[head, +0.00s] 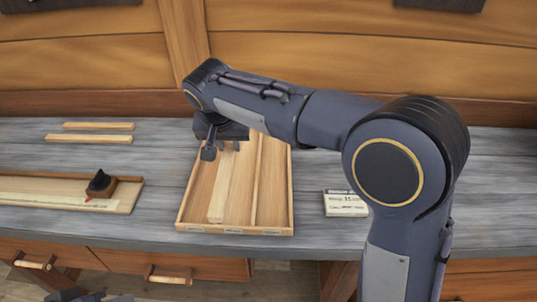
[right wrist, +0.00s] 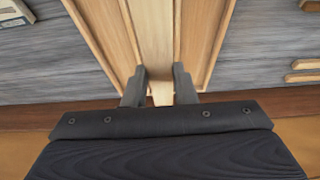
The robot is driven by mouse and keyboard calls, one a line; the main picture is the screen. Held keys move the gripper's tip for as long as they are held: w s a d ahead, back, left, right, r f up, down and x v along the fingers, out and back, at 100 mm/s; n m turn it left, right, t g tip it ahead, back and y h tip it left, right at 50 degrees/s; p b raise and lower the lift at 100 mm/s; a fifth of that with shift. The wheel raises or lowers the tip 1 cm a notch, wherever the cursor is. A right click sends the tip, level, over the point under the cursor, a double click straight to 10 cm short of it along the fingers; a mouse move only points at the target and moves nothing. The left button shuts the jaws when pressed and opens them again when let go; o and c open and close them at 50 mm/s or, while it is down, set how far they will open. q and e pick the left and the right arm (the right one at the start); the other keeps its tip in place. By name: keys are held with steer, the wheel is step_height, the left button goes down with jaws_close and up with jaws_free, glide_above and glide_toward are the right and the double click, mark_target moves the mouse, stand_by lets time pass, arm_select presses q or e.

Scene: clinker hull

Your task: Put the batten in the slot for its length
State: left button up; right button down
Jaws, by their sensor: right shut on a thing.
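A pale wooden batten (head: 219,190) lies lengthwise over the slotted wooden tray (head: 285,205), left of the divider (head: 256,180) in the head view. Its near end is close to the tray's front wall. I cannot tell whether it rests on the slot floor or sits slightly above. My right gripper (head: 222,143) is at its far end, partly hidden by the arm. In the right wrist view its two fingers (right wrist: 159,88) are shut on the batten (right wrist: 157,45). Dark parts at the bottom left edge may be my left gripper (head: 88,296); its jaws cannot be made out.
Two loose battens (head: 90,138) lie at the back left of the grey bench (head: 320,165). A board (head: 50,195) with a dark-topped block (head: 101,185) is at the left. A printed card (head: 346,204) lies right of the tray. The planked hull (head: 350,60) rises behind.

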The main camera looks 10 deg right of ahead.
steer(key=w+d+f, duration=0.1)
steer(key=d+f, duration=0.2)
steer(key=d, duration=0.1)
steer(key=w+d+f+p, duration=0.1)
steer(key=w+d+f, duration=0.1)
steer(key=d+f, duration=0.1)
steer(key=w+d+f+p, duration=0.1)
steer(key=w+d+f, duration=0.1)
steer(key=d, duration=0.3)
steer(key=shift+w+f, duration=0.25)
steer(key=shift+f, duration=0.25)
steer(key=f+p, duration=0.1)
steer(key=f, duration=0.2)
steer(key=shift+w+d+p, duration=0.15)
steer(key=shift+d+p, duration=0.2)
steer(key=shift+f, duration=0.35)
steer(key=shift+f+b, duration=0.7)
steer(key=shift+b, duration=0.05)
steer(key=c, duration=1.2)
jaws_free()
